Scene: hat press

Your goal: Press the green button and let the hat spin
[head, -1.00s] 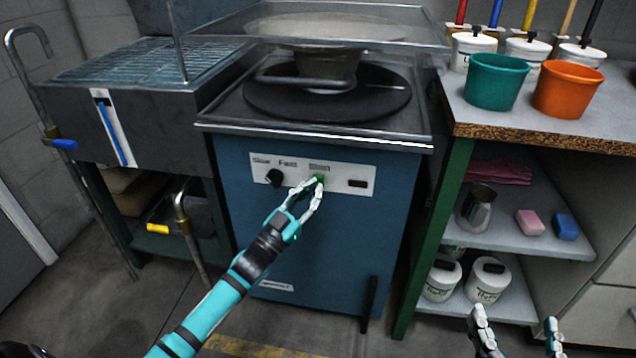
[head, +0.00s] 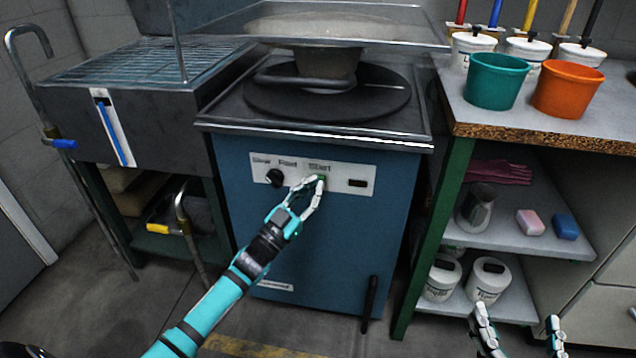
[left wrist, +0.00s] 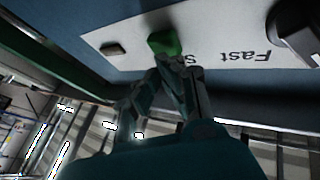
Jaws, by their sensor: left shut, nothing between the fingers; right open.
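The green button (head: 323,178) sits on the white control panel (head: 340,184) of the blue hat press (head: 330,240). In the left wrist view the green button (left wrist: 164,43) shows just beyond my fingertips. My left gripper (head: 318,180) is shut and empty, with its tips at the button; they appear to touch it. The left gripper also shows in the left wrist view (left wrist: 165,70). The hat (head: 327,68) stands on the round black plate (head: 385,100) on top of the press. My right gripper (head: 518,322) is open and empty at the bottom right.
A black knob (head: 274,177) is left of the button, a small dark switch (head: 357,183) right of it. A clear cover (head: 400,38) hangs over the hat. A bench (head: 600,120) with buckets stands right, a metal basin (head: 155,130) left.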

